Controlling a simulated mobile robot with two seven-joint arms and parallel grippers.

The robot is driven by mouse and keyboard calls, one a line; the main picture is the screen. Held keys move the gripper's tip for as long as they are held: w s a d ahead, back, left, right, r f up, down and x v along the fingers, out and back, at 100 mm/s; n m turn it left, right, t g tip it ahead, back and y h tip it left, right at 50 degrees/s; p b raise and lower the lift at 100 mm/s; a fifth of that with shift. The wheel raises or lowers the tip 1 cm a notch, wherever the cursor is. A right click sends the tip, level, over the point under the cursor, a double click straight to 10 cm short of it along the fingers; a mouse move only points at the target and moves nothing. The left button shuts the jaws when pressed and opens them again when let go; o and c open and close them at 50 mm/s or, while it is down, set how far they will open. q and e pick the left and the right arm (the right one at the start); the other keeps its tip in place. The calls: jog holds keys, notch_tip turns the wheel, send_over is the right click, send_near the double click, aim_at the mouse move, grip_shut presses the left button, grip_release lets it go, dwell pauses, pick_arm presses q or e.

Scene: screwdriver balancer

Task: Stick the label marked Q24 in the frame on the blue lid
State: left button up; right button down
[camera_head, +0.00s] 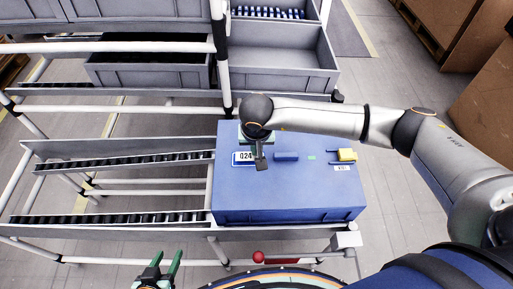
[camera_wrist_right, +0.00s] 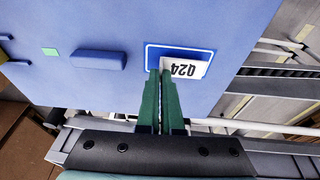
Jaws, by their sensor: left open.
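The white label marked Q24 (camera_wrist_right: 184,69) is at the white-outlined frame (camera_wrist_right: 180,47) on the blue lid (camera_wrist_right: 240,20). It lies over the frame's right part, slightly tilted, and its lower edge reaches past the frame's lower line. It also shows in the head view (camera_head: 245,157). My right gripper (camera_wrist_right: 161,74) points at the lid with its green fingers close together, the tips at the label's left edge; they appear shut on it. Whether the label touches the lid, I cannot tell. My left gripper (camera_head: 162,268) is open and empty at the bottom left, away from the lid.
A blue handle (camera_head: 286,156), a small green square (camera_head: 311,157), a yellow object (camera_head: 347,155) and another white label (camera_head: 342,168) are on the lid. Grey bins (camera_head: 280,60) stand behind. Roller rails (camera_head: 120,160) run at the left.

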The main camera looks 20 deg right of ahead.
jog(key=shift+f, duration=0.1)
dwell(0.6)
jog(key=shift+f+b, duration=0.35)
jog(key=shift+b, duration=0.25)
dwell(0.4)
jog(key=shift+f+b, duration=0.3)
jog(key=shift+b, duration=0.2)
dwell(0.6)
jog(key=shift+s, duration=0.1)
jog(key=c, duration=1)
grip_release()
